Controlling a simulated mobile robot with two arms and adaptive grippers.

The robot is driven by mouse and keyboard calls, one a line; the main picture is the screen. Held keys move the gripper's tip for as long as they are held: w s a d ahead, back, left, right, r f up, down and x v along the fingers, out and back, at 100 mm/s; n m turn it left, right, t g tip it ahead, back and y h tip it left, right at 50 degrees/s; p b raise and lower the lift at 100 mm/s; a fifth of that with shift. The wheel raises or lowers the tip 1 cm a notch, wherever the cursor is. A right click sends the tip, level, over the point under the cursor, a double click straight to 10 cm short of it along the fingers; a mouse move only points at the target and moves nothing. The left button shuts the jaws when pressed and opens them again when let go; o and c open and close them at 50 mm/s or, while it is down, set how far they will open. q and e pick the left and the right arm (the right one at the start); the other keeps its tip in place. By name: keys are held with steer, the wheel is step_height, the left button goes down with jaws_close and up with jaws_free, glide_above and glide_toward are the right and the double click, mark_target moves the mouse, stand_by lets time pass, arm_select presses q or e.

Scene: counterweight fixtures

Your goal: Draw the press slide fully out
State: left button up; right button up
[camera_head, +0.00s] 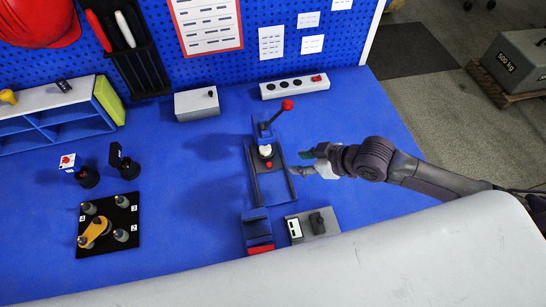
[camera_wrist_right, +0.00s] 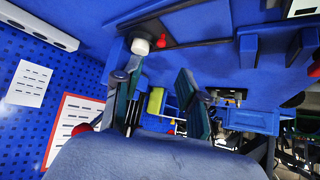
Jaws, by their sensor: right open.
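The press (camera_head: 264,130) stands mid-table, with a lever that ends in a red ball (camera_head: 287,105). Below the lever are a white round part (camera_head: 265,150) and a small red knob (camera_head: 269,164). Two dark rails (camera_head: 291,186) run from there toward the near edge. I cannot tell how far the slide is drawn out. My right gripper (camera_head: 302,163) is open and empty, just right of the rails, apart from the red knob. In the right wrist view, the white part (camera_wrist_right: 140,46) and red knob (camera_wrist_right: 161,42) show beyond the open fingers (camera_wrist_right: 152,77). My left gripper is not in view.
A blue block with a red front (camera_head: 257,231) and a grey box with a black handle (camera_head: 313,225) stand near the front. A black plate (camera_head: 120,239) with posts lies left. A grey box (camera_head: 197,105) and power strip (camera_head: 294,86) are at the back.

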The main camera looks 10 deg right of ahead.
mark_target(270, 164)
steer(key=x, duration=0.5)
steer(key=shift+a+f+p, duration=0.1)
steer(key=shift+a+p, duration=0.2)
steer(key=shift+p, duration=0.1)
steer(key=x, duration=0.6)
steer(key=shift+d, duration=0.15)
steer(key=shift+w+f, duration=0.1)
steer(key=shift+f, duration=0.05)
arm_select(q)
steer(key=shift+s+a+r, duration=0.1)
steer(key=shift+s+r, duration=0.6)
arm_select(e)
jaws_close()
